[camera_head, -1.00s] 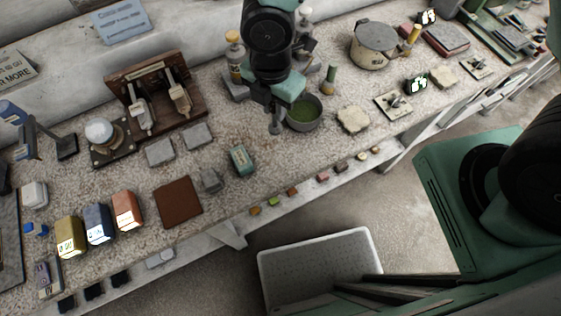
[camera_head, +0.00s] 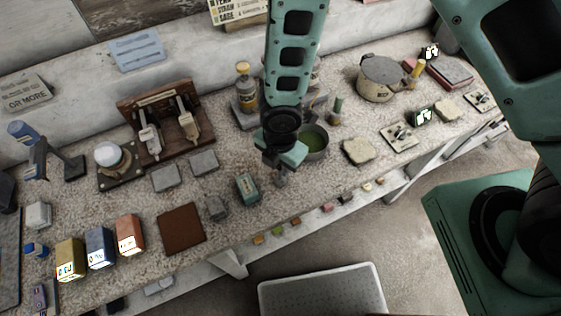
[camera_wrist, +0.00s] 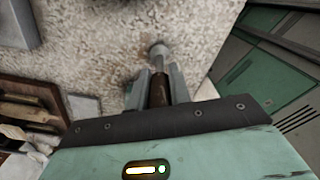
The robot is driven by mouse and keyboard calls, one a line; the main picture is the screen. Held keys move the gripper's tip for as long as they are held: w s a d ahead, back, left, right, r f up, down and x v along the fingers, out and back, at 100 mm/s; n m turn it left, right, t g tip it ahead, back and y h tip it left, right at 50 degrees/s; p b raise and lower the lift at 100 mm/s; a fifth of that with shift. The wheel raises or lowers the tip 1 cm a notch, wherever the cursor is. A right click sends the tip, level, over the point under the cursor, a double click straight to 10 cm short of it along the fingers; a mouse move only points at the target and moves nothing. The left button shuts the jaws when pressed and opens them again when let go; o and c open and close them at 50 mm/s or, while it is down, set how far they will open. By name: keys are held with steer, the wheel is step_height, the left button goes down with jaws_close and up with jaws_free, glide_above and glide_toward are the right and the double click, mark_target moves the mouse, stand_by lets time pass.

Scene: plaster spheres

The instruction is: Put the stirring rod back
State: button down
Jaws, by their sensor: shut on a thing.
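My gripper (camera_head: 276,166) is shut on the stirring rod and points down over the bench. In the wrist view the rod (camera_wrist: 158,90) shows as a dark brown shaft between the two fingers (camera_wrist: 158,88), with a rounded grey end beyond them. In the head view only the rod's small grey end (camera_head: 281,180) shows below the gripper, and the rest is hidden. I cannot tell whether this end touches the bench. A grey bowl with green contents (camera_head: 318,154) stands just behind and right of the gripper, apart from the rod's end.
A teal box (camera_head: 247,187) stands close left of the gripper. A wooden rack (camera_head: 190,95) is farther left. The bench's front edge is near.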

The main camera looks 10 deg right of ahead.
steer(key=shift+f, duration=0.2)
steer(key=c, duration=1.3)
jaws_free()
steer(key=shift+r, duration=0.1)
